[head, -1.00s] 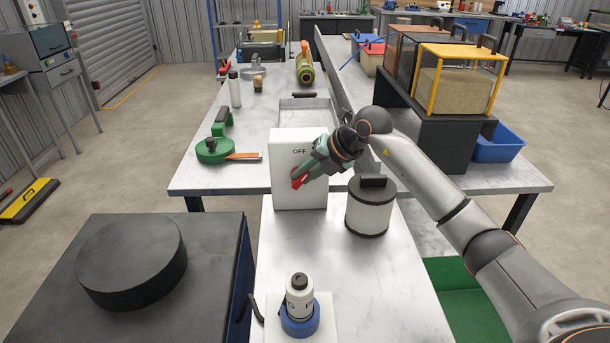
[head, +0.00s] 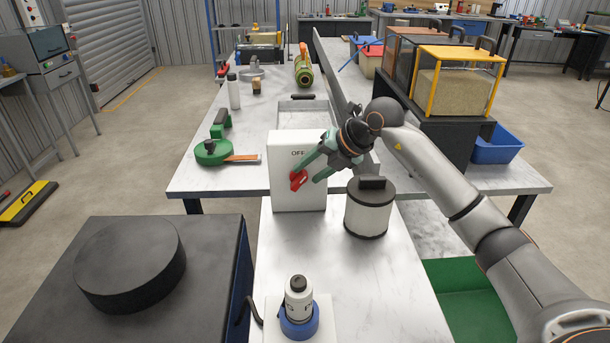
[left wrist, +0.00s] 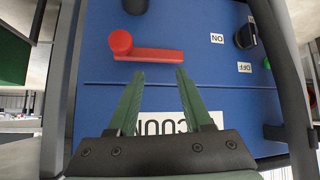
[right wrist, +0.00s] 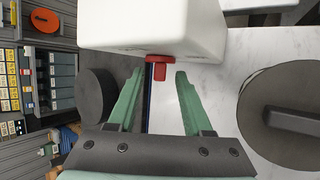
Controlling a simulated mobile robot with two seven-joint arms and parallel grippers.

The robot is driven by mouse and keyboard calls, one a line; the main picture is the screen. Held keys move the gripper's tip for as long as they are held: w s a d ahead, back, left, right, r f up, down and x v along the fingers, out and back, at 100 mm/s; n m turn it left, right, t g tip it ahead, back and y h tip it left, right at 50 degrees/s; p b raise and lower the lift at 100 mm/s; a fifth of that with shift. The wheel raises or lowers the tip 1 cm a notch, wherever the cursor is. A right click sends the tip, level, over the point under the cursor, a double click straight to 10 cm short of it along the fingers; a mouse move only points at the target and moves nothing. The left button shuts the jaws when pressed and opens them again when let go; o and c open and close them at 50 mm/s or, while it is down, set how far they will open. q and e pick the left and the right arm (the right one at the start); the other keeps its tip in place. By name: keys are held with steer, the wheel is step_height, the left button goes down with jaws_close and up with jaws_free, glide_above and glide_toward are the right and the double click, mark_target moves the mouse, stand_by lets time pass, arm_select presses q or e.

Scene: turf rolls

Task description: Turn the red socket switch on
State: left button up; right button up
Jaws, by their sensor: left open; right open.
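The red switch (head: 298,180) is on the front of a white box (head: 283,150) marked "OFF" above it. In the head view its handle looks tilted. In the right wrist view the red switch (right wrist: 160,66) lies just beyond my fingertips, in line with the gap between them. My right gripper (head: 307,173) is open, close in front of the switch, with nothing held. My left gripper (left wrist: 160,74) shows only in its wrist view, open and empty. It faces a blue panel (left wrist: 100,70) with a red lever (left wrist: 145,52) and a black knob (left wrist: 245,37) between "ON" and "OFF" labels.
A white canister with a black lid (head: 368,210) stands right of the box, below my right arm. A white bottle-like item with a blue ring (head: 299,318) is at the table's near end. A dark round block (head: 130,262) sits at the left. Bare tabletop (head: 340,270) lies between.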

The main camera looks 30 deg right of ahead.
steer(key=v, duration=0.9)
steer(key=shift+s+r, duration=0.15)
steer(key=shift+r, duration=0.1)
